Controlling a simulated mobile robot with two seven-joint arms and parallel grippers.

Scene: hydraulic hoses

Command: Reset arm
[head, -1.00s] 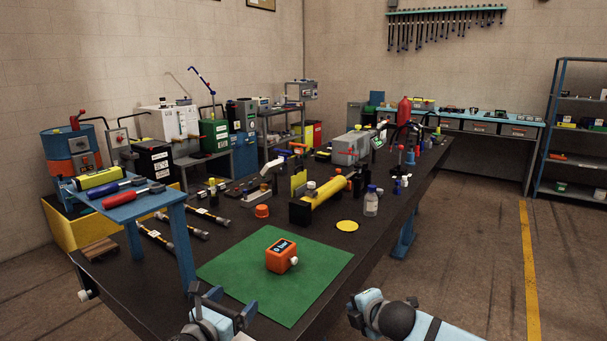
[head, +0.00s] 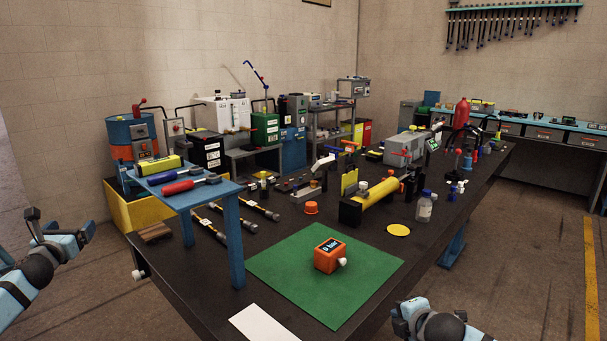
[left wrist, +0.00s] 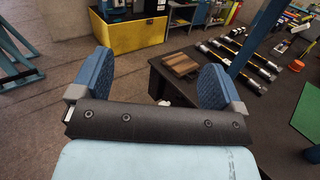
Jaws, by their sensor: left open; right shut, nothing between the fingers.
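My left gripper (head: 58,228) is at the left edge of the head view, out beyond the table's left end and over the floor. In the left wrist view its two blue fingers (left wrist: 158,82) are wide apart with nothing between them. My right gripper (head: 408,312) is at the bottom of the head view, off the table's front right side. It is shut and holds nothing. An orange gauge box (head: 328,256) with a dark display and a white knob sits on the green mat (head: 282,270), apart from both grippers.
A blue raised stand (head: 232,235) holds a yellow device and screwdrivers. Hoses (head: 262,210) lie behind it, and a wooden block (head: 155,232) is at the table's left edge. A white sheet (head: 262,323) lies at the front.

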